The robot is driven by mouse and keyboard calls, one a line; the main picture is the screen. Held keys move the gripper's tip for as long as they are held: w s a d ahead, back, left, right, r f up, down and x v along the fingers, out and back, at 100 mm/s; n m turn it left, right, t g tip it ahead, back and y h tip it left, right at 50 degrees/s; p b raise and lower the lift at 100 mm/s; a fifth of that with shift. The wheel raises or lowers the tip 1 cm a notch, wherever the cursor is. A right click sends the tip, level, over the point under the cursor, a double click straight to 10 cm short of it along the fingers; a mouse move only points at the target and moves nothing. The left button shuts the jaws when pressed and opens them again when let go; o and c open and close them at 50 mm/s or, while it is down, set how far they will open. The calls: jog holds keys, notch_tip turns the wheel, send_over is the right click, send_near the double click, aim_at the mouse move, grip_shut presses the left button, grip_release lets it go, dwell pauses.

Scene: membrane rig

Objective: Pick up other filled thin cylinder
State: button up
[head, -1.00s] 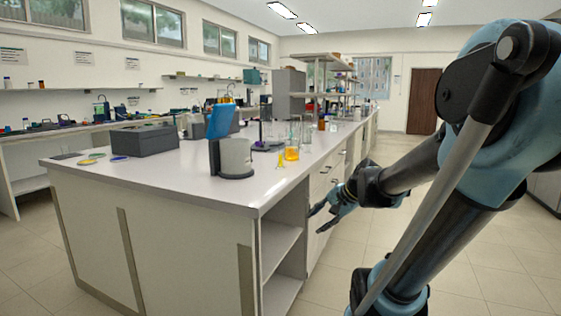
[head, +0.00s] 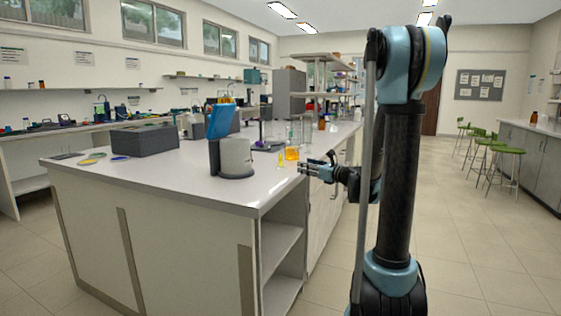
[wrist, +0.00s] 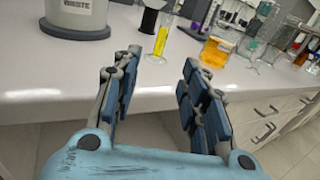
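A thin clear cylinder with yellow liquid (wrist: 161,41) stands upright near the bench's front edge in the wrist view. It looks small in the head view (head: 281,160). My gripper (wrist: 155,76) is open and empty, its fingers apart and pointing toward the bench. In the head view my gripper (head: 304,166) is at the bench's right edge, just right of the cylinder.
A beaker of orange liquid (wrist: 216,51) stands right of the cylinder, with empty glassware (wrist: 268,55) beyond. A grey "WASTE" container (wrist: 80,15) is on the left. The bench edge (wrist: 60,97) runs below. Bare benchtop lies in front of the cylinder.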

jog(key=w, duration=0.1)
send_near(281, 166)
jog(key=shift+m, duration=0.3)
jog(key=w+a+r, duration=0.1)
jog(key=w, duration=0.1)
jog(key=w+a+r, duration=0.2)
jog(key=shift+w+a+r, duration=0.3)
jog(key=shift+a, duration=0.05)
jog(key=shift+r+x, duration=0.15)
jog(key=shift+x, duration=1.15)
jog(key=shift+r+x, duration=0.1)
jog(key=shift+x, duration=1.15)
grip_shut()
